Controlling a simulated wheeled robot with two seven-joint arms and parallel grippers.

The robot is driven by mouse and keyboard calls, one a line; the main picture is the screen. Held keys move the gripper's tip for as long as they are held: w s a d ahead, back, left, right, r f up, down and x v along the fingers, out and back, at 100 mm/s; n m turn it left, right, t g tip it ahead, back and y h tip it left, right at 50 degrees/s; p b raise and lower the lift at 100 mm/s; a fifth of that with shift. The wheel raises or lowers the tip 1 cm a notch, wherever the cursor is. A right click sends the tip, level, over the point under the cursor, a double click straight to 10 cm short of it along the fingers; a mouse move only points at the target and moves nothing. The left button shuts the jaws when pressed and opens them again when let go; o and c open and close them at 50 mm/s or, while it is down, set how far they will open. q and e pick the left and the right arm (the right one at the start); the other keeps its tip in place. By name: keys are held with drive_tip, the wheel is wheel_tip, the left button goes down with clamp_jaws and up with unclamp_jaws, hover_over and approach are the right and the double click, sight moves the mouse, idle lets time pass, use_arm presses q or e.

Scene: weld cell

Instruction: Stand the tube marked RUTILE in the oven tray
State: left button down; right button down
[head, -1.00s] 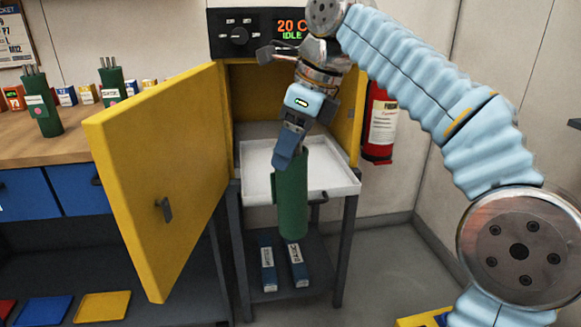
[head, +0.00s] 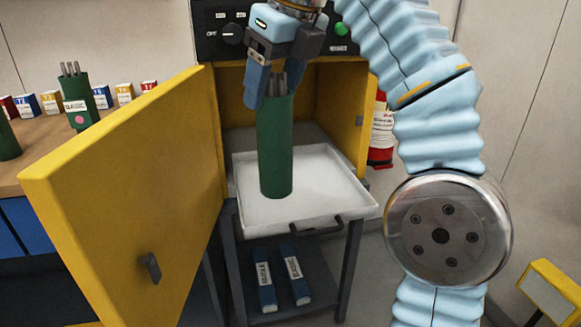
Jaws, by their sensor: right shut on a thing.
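A green tube (head: 275,145) with grey rods at its top stands upright over the white oven tray (head: 345,205). My right gripper (head: 268,95) is shut on the tube near its top, fingers pointing down. The tube's lower end is within the tray's outline; I cannot tell whether it touches the tray floor. No marking shows on the side of the tube facing me. The tray sticks out at the front of the open yellow oven (head: 335,95). My left gripper is not in view.
The open yellow oven door (head: 125,190) stands left of the tray. Another green tube (head: 78,110) with a white label and several small boxes stand on the bench. Two blue packs (head: 265,285) lie on the shelf below. A fire extinguisher (head: 381,140) is behind my right arm.

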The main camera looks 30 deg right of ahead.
drive_tip(key=shift+w+d, duration=0.25)
drive_tip(key=shift+w+d+f, duration=0.4)
drive_tip(key=shift+d, duration=0.2)
drive_tip(key=w+d+f+b, duration=0.1)
drive_tip(key=w+d+f, duration=0.6)
drive_tip(key=f, duration=0.5)
drive_tip(key=shift+d+b, duration=0.35)
drive_tip(key=shift+d, duration=0.8)
drive_tip(key=shift+w, duration=0.1)
drive_tip(key=shift+c, duration=1.1)
unclamp_jaws()
drive_tip(key=shift+f, duration=0.15)
